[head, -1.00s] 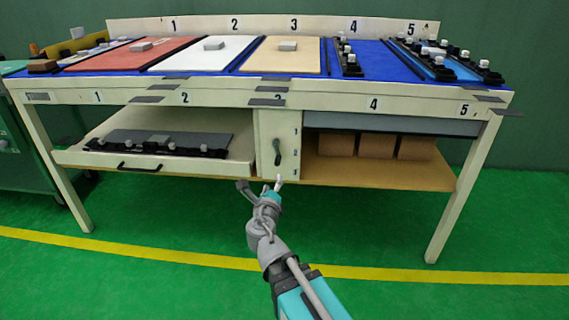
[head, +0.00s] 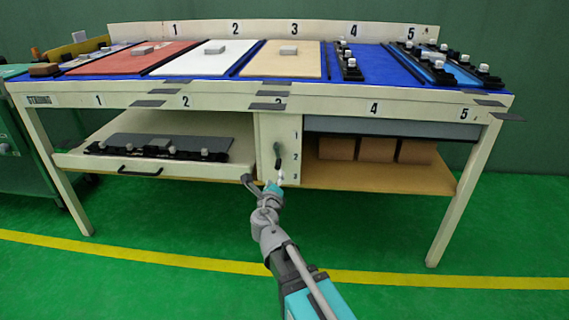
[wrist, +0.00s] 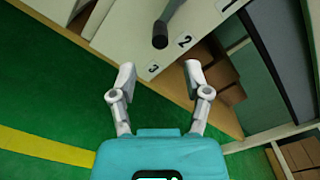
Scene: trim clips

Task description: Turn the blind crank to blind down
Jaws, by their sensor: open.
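The blind crank is a dark handle (head: 278,152) on the cream panel (head: 291,125) in the middle under the table, beside the marks 1, 2 and 3. In the wrist view its dark knob (wrist: 160,37) hangs at the lower end of its arm, ahead of the fingers. My gripper (head: 265,182) is open and empty just below and in front of the crank. In the wrist view its fingertips (wrist: 158,68) are spread to either side, apart from the knob. The grey blind (head: 390,127) covers the upper part of the right compartment; below it, brown boxes (head: 376,150) show.
A pulled-out tray (head: 75,160) with a handle stands left of the panel. The table top (head: 225,88) holds coloured boards and black clip rails. A wooden shelf (head: 390,178) runs under the right compartment. The green floor in front is clear.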

